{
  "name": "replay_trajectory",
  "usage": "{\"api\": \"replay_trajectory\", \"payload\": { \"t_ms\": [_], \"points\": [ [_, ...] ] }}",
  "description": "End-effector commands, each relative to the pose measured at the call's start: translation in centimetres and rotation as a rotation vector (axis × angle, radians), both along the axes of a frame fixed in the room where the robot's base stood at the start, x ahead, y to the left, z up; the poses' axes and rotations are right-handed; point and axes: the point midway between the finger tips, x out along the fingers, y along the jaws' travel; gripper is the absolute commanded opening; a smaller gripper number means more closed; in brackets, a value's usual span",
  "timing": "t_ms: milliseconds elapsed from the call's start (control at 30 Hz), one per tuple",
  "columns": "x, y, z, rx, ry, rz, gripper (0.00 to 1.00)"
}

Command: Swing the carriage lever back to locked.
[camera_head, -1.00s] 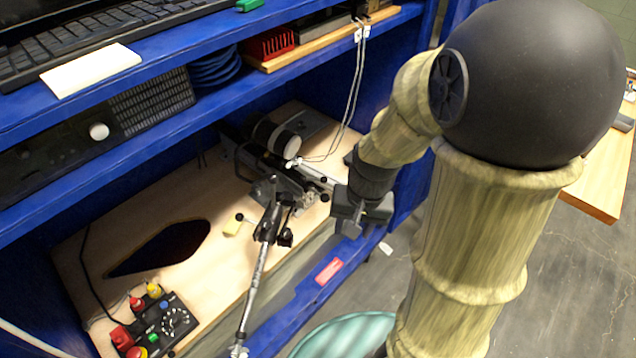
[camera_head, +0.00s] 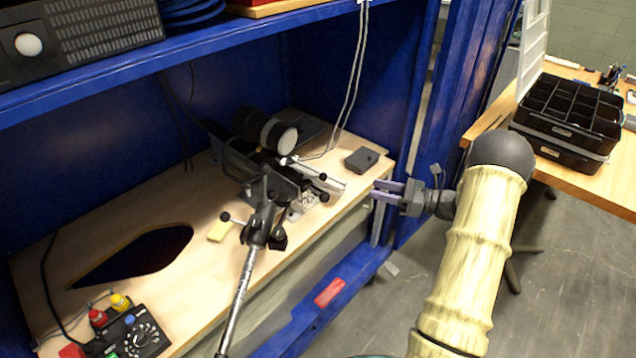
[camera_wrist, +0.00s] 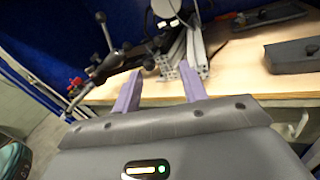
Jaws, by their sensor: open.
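The carriage assembly (camera_head: 270,180) sits on a metal rail (camera_head: 320,178) on the wooden bench, with a black and white cylinder (camera_head: 265,130) above it. Small black ball knobs (camera_head: 324,197) show at the rail's near end; I cannot tell for certain which one is the carriage lever's. My gripper (camera_head: 378,191) is open and empty, to the right of the rail end and apart from it, with its purple fingers pointing left. In the wrist view, the rail ends (camera_wrist: 188,62) lie beyond and between my fingers, and a ball-knobbed stand (camera_wrist: 110,60) is at left.
A jointed stand (camera_head: 250,245) rises in front of the carriage. A dark small box (camera_head: 362,160) lies on the bench right of the rail. A control box (camera_head: 135,335) is at lower left, near a dark hole (camera_head: 140,255). The blue shelf (camera_head: 200,65) hangs above.

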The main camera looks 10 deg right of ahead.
Motion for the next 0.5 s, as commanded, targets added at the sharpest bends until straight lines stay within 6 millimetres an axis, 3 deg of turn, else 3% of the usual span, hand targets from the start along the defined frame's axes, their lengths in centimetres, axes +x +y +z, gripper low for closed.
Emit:
{"api": "replay_trajectory", "payload": {
  "t_ms": [300,500],
  "points": [
    [0.1,0.2,0.1,-0.004,0.000,0.002,0.43],
    [1.1,2.0,0.1,-0.006,0.000,0.003,0.43]
  ]
}}
